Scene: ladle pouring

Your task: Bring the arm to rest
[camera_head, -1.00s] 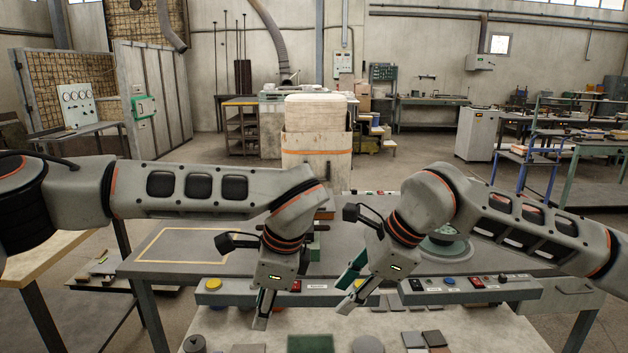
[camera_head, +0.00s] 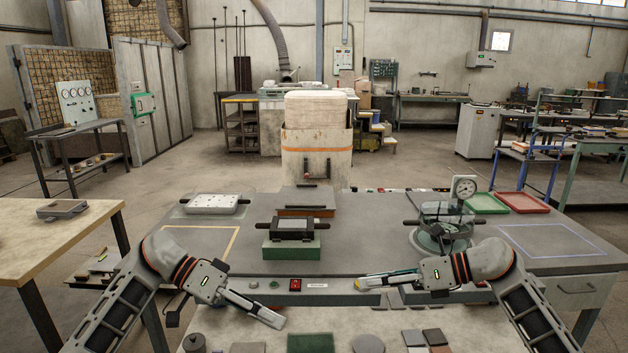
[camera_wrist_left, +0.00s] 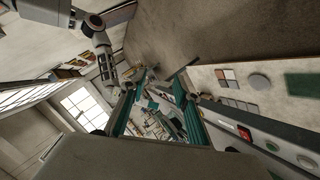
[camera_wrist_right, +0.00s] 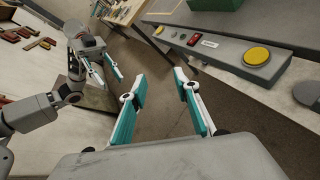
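In the head view my left gripper (camera_head: 270,314) is low in front of the workbench (camera_head: 345,250), its fingers pointing right and down. My right gripper (camera_head: 372,282) is near the bench's front edge, its fingers pointing left. The left wrist view shows the two left fingers (camera_wrist_left: 154,92) with green pads standing apart with nothing between them. The right wrist view shows the right fingers (camera_wrist_right: 156,90) also spread and empty. Neither gripper holds anything. No ladle is recognisable in the frames.
A dark framed block (camera_head: 292,226) sits on a green base mid-bench. A round glass-sided device (camera_head: 446,222) with a dial gauge (camera_head: 465,187) stands to its right. A green tray (camera_head: 487,203) and red tray (camera_head: 523,202) lie at the back right. A pale perforated plate (camera_head: 212,202) lies at the left.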

